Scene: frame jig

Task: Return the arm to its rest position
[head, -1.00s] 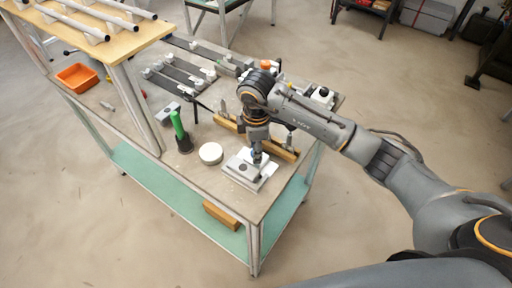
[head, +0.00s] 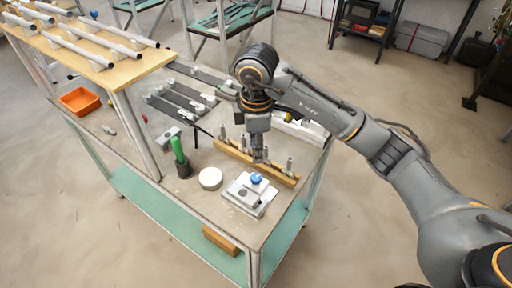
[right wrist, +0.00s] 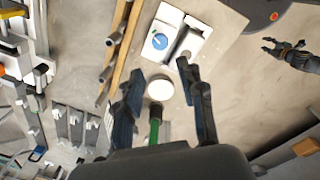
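My right gripper (head: 260,156) hangs pointing down above the workbench (head: 222,222), just behind a pale metal fixture (head: 238,203) with a blue knob (head: 256,178). A dark gripper-like shape (right wrist: 288,54), probably my left gripper, shows over the floor in that view. The left arm is out of the head view.
A white disc (head: 210,178) and a green-handled tool (head: 179,152) stand left of the fixture. A wooden rail (head: 230,149) with upright metal parts lies behind it. An orange bin (head: 80,101) and a raised shelf with pipes (head: 105,75) are at left. Open floor (head: 340,240) lies at right.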

